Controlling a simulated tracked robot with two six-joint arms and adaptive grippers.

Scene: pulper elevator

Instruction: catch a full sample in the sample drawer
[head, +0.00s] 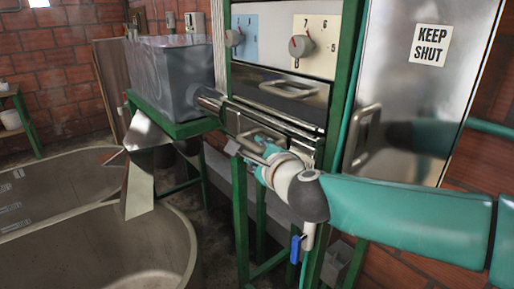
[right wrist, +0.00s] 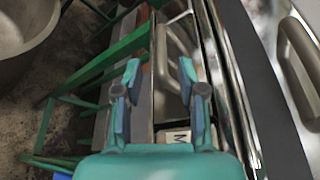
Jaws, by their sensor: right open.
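The sample drawer seems to be the shiny metal front low on the green-framed machine, with a metal bar handle (right wrist: 174,48) in the right wrist view. A white label (right wrist: 177,138) there shows only part of a letter or two. My right gripper (head: 254,157) is in front of this drawer in the head view and hides much of it. My left gripper is not in view.
A metal door (head: 398,110) marked "KEEP SHUT" stands at right. Two dials (head: 302,45) sit above another handled front (head: 290,88). A grey tank (head: 172,75) rests on a green stand at left. Large round vats (head: 110,255) fill the lower left.

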